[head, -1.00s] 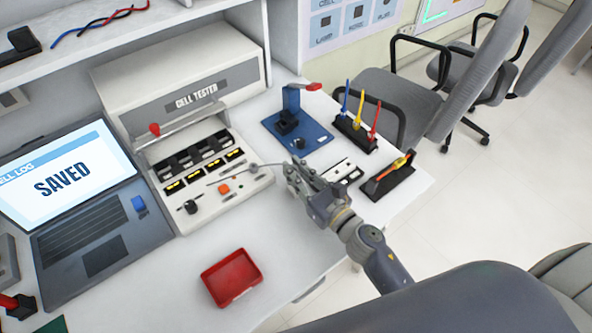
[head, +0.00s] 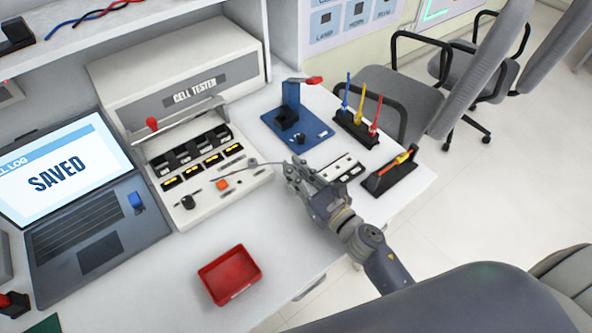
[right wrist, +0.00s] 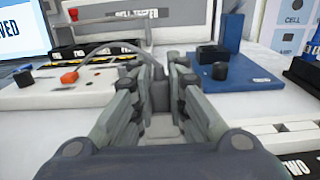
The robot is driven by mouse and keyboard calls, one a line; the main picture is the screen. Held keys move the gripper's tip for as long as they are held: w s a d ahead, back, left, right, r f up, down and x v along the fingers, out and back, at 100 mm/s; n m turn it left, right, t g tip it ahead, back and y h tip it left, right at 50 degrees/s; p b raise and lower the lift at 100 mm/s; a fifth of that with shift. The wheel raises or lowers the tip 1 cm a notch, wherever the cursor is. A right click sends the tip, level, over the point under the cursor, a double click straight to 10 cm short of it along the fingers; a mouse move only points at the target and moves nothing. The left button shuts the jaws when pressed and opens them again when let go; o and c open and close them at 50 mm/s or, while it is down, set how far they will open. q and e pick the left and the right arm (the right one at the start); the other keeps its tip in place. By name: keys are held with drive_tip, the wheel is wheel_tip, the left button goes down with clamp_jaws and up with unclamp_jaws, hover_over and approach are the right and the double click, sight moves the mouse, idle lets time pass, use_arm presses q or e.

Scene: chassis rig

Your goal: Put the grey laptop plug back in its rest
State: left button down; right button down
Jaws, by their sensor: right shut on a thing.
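My right gripper (head: 296,172) is shut over the bench, right of the cell tester (head: 222,172). In the right wrist view its fingers (right wrist: 162,80) close on a small grey piece, the grey plug (right wrist: 160,92), largely hidden between them. A grey cable (head: 262,163) runs from the gripper left to the tester; it also shows in the wrist view (right wrist: 108,46). The laptop (head: 85,215) is open at the left with "SAVED" on screen. I cannot tell which piece is the plug's rest. My left gripper is not in view.
A white slotted plate (head: 343,168) lies just right of the gripper. A blue fixture (head: 310,128), a rack of coloured tools (head: 356,130) and a black holder (head: 390,174) stand around it. A red tray (head: 230,275) sits near the front. The bench between tray and gripper is clear.

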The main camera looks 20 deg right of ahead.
drive_tip(key=shift+f, duration=0.15)
drive_tip(key=c, duration=1.5)
unclamp_jaws()
drive_tip(key=shift+f, duration=0.1)
drive_tip(key=shift+a, duration=0.1)
drive_tip(key=shift+s, duration=0.25)
drive_tip(key=v, duration=1.1)
drive_tip(key=shift+s, duration=0.3)
